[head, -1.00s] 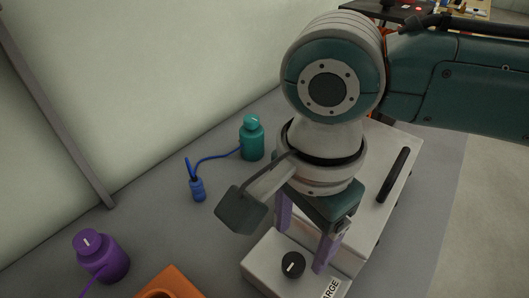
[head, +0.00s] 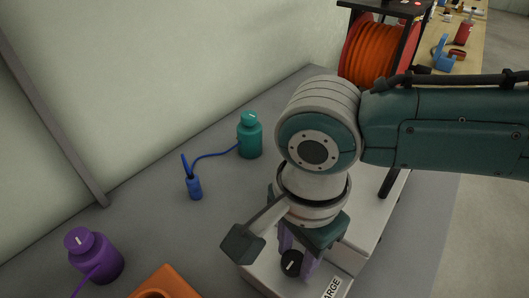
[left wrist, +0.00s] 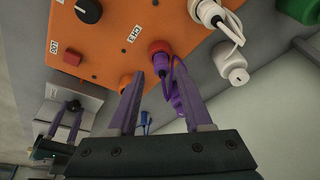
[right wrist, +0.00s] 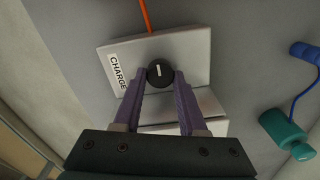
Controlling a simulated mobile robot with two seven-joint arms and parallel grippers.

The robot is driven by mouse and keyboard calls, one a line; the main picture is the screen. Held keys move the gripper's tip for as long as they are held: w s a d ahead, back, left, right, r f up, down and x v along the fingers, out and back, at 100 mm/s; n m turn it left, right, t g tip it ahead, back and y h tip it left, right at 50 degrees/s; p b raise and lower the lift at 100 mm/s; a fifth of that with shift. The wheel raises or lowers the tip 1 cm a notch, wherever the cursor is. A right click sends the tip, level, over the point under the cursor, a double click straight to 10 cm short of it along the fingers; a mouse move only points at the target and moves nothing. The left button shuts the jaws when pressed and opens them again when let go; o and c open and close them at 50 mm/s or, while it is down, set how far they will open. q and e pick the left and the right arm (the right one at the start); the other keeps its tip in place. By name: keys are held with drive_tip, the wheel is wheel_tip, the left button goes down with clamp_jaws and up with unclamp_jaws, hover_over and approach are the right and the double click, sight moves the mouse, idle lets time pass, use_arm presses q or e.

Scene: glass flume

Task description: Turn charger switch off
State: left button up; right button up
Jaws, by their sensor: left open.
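The charger is a pale grey box (head: 262,281) with a CHARGE label, at the bottom of the head view. Its switch is a round black knob (head: 291,263) with a white line mark. The knob (right wrist: 160,72) also shows in the right wrist view, its mark running roughly up and down there. My right gripper (right wrist: 160,76) has its purple fingers on either side of the knob, closed in against it. My left gripper (left wrist: 158,98) is open and empty, its fingers before an orange box (left wrist: 110,40); it is outside the head view.
The orange box carries a black knob (left wrist: 89,10), a red button (left wrist: 72,57) and a purple plug (left wrist: 161,62) in a red socket. Purple (head: 95,258) and teal (head: 250,136) bottle-shaped pieces and a blue plug (head: 194,187) stand on the grey bench. An orange cable reel (head: 375,50) is behind.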

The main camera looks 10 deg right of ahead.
clamp_jaws()
